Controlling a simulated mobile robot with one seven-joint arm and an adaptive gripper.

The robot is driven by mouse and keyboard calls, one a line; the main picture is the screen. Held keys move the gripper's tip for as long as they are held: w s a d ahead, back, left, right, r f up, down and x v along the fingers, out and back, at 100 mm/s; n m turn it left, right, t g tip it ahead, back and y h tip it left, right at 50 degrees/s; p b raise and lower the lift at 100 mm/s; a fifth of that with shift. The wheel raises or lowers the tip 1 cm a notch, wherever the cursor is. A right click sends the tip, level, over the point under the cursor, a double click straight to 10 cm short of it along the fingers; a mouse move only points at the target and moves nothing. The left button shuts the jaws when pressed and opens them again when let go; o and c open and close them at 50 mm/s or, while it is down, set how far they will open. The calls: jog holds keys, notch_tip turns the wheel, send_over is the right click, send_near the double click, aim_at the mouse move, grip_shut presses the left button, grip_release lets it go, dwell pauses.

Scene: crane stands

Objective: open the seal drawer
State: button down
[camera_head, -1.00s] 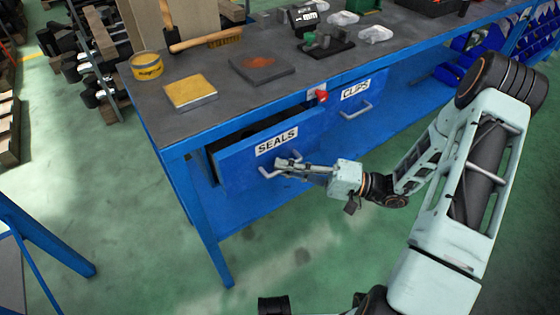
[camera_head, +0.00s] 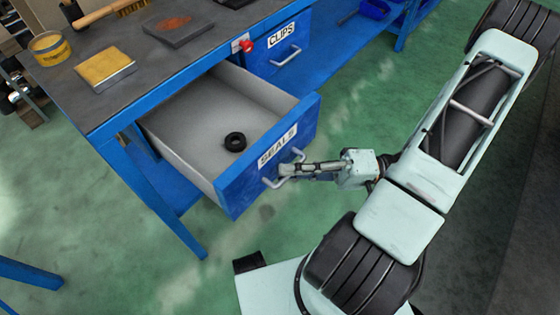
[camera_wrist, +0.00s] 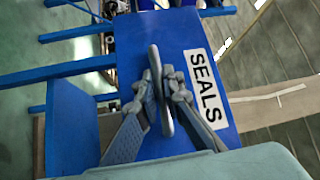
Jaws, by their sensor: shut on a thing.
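The seal drawer (camera_head: 230,200) is blue with a grey inside and a white "SEALS" label, and it stands far out from the bench in the head view. A black ring seal (camera_head: 235,142) lies on its floor. My gripper (camera_head: 283,171) is at the drawer's front, shut on the metal bar handle (camera_head: 270,183). The wrist view shows the two fingers (camera_wrist: 164,90) on either side of the handle (camera_wrist: 157,75), beside the label (camera_wrist: 203,85).
The clips drawer (camera_head: 262,60) beside it is shut. A red knob (camera_head: 246,45) sits on the bench edge. The bench top (camera_head: 130,40) holds a yellow tin (camera_head: 49,49), a yellow-topped block (camera_head: 105,68) and a dark plate (camera_head: 181,30). The green floor (camera_head: 270,235) in front is partly free.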

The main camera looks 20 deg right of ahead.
jog(key=shift+s+d, duration=0.15)
jog(key=c, duration=2.3)
grip_release()
jog(key=shift+c, duration=0.2)
jog(key=v, duration=1.2)
